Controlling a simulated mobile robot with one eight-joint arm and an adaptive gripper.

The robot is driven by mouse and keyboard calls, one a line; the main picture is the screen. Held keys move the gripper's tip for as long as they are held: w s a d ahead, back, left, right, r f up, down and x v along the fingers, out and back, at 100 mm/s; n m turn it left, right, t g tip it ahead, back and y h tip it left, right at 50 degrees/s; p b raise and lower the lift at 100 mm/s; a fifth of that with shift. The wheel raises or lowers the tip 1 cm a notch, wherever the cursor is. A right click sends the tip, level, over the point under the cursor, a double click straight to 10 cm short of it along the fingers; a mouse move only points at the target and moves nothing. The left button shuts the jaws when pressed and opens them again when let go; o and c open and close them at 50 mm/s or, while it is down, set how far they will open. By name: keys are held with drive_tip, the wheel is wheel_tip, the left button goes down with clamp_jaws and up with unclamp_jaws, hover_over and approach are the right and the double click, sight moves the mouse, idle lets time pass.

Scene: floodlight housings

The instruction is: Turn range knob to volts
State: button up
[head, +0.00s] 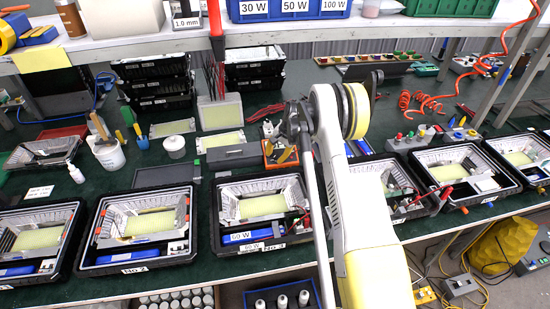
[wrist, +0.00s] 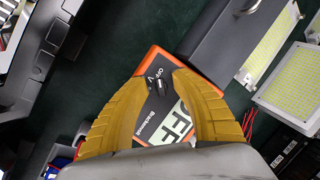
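The multimeter (wrist: 150,110) has an orange case and a black face, and lies on the dark green bench; in the head view (head: 269,151) it is partly hidden by my gripper. Its display (wrist: 172,122) reads OFF in large characters. The small range knob (wrist: 160,86) is dark with a light mark, beside the printed labels OFF and V; its exact pointing is too small to tell. My gripper (wrist: 164,77) has ridged yellow fingers, open and apart, one on each side of the knob. I cannot tell whether the fingertips touch the meter.
A grey box (wrist: 215,40) lies right beside the meter, with yellow LED panels (wrist: 272,45) beyond it. Red and black leads (wrist: 248,125) are near. Floodlight housings in black trays (head: 262,208) line the bench front. A shelf (head: 130,45) overhangs the back.

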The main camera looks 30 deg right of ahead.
clamp_jaws()
drive_tip(key=shift+n, duration=0.3)
drive_tip(key=n+g+h+b, duration=0.1)
drive_tip(key=n, duration=0.2)
drive_tip(key=shift+f+b, duration=0.1)
drive_tip(key=shift+b, duration=0.2)
drive_tip(key=shift+n+g+h+b, duration=0.4)
drive_tip(key=shift+n+h+b, duration=0.15)
drive_tip(key=shift+n, duration=1.65)
drive_tip(key=shift+d, duration=0.1)
